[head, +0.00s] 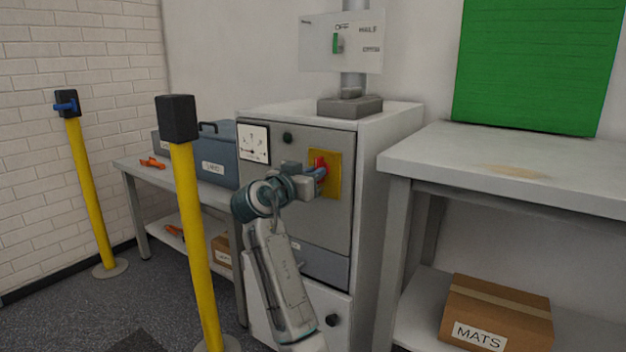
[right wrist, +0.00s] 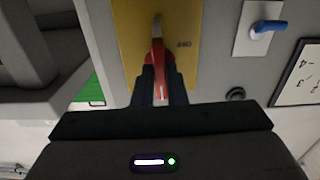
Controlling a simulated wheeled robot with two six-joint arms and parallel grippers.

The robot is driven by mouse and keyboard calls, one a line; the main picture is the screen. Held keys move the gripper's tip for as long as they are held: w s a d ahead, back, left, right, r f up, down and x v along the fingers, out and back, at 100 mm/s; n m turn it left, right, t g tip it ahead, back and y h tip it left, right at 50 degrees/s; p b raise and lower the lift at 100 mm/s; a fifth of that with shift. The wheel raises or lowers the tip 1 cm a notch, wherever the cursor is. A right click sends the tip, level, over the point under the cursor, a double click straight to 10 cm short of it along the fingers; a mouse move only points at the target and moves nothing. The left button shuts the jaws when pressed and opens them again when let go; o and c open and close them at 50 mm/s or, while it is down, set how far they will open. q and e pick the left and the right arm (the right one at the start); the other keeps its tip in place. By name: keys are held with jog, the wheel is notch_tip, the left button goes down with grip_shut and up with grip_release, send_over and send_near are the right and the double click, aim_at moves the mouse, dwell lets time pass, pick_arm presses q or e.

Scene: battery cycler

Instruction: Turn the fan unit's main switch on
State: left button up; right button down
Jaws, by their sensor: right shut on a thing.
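The main switch is a red handle (head: 321,162) on a yellow plate (head: 336,186) on the front of the grey fan unit cabinet (head: 326,229). My right gripper (head: 318,172) is at this handle, its arm reaching up from below. In the right wrist view, the red handle (right wrist: 157,50) stands between the two dark fingers of my right gripper (right wrist: 161,78), which are shut on it. The handle runs lengthwise up that picture over the yellow plate (right wrist: 133,34). Small lettering on the plate is too blurred to read. My left gripper is not in view.
A dial gauge (head: 254,144) and a black knob (head: 287,138) are on the cabinet. The wrist view shows a blue lever (right wrist: 268,26) beside the yellow plate. Yellow posts (head: 197,240) stand left; a bench (head: 510,160) stands right. A lettered panel (head: 308,44) is above.

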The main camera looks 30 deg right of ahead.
jog(key=shift+f+m, duration=0.1)
jog(key=shift+m, duration=0.3)
jog(key=c, duration=1.5)
grip_release()
jog(key=shift+o, duration=0.2)
jog(key=shift+a, duration=0.1)
jog(key=p+v, duration=0.1)
jog(key=v, duration=0.9)
jog(key=shift+s+a+p, duration=0.15)
jog(key=shift+a+p, duration=0.15)
jog(key=shift+a, duration=0.05)
